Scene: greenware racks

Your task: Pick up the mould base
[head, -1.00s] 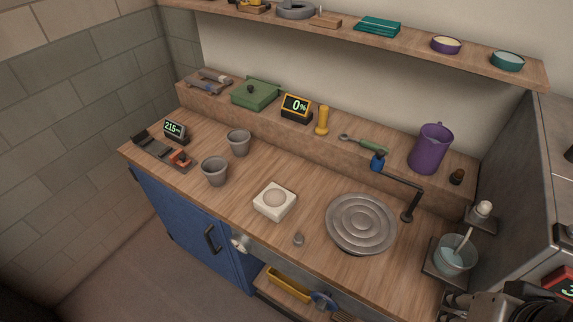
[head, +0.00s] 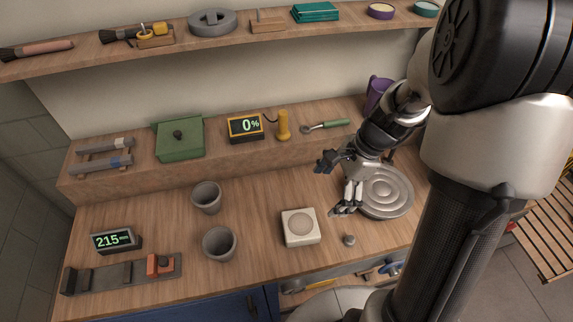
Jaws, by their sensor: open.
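The mould base (head: 300,241), a pale square block with rounded corners and a shallow round hollow on top, sits on the wooden worktop (head: 262,195) near its front edge. My gripper (head: 334,186) is open and empty. In the picture it is above and to the right of the block, apart from it, with its fingers pointing left. My arm hides part of the worktop's right side and part of the round ribbed metal disc.
Two grey cups (head: 219,243) stand left of the block. A small grey knob (head: 349,240) lies to its right, and the metal disc (head: 388,192) lies beyond. A clamp fixture (head: 122,275) and display (head: 116,241) are front left. A raised ledge (head: 230,158) runs behind.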

